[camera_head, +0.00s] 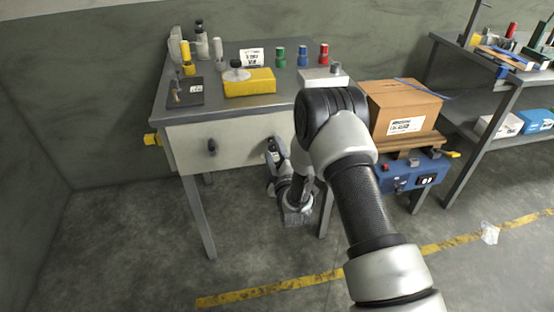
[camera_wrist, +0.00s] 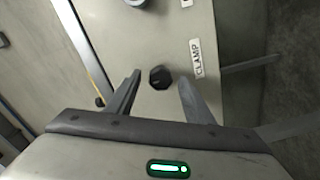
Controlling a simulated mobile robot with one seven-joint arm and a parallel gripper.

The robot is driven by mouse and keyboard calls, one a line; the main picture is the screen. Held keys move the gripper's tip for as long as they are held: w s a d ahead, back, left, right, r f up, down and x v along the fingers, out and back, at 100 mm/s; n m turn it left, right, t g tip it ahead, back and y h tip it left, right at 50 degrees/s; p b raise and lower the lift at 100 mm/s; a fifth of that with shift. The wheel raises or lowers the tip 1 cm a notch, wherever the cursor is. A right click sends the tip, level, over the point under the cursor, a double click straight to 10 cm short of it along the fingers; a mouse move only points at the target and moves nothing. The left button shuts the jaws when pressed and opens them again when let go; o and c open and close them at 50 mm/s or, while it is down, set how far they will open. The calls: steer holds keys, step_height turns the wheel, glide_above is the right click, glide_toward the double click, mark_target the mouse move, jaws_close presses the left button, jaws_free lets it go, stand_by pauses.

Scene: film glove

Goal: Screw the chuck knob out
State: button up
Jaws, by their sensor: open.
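In the wrist view a dark, lobed knob (camera_wrist: 160,77) stands on a pale panel beside a label reading CLAMP. Whether it is the chuck knob I cannot tell. My gripper (camera_wrist: 159,84) is open, with one finger to each side of this knob; contact is not visible. A round grey part (camera_wrist: 135,2) is cut off at the top edge. In the head view my gripper (camera_head: 272,150) is at the right part of the workbench's pale front (camera_head: 240,138), partly hidden by my arm. A black knob-like part (camera_head: 212,147) shows on that front, left of my gripper.
The workbench top (camera_head: 222,58) holds a yellow block (camera_head: 249,85), a dark plate (camera_head: 186,96) and green, blue and red pieces. A cardboard box (camera_head: 404,108) and a blue case (camera_head: 412,175) stand to the right. A shelf (camera_head: 468,70) is farther right. Floor in front is open.

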steer(key=p+v, duration=0.1)
steer(key=v, duration=1.6)
steer(key=shift+p, duration=0.3)
steer(key=shift+r, duration=0.15)
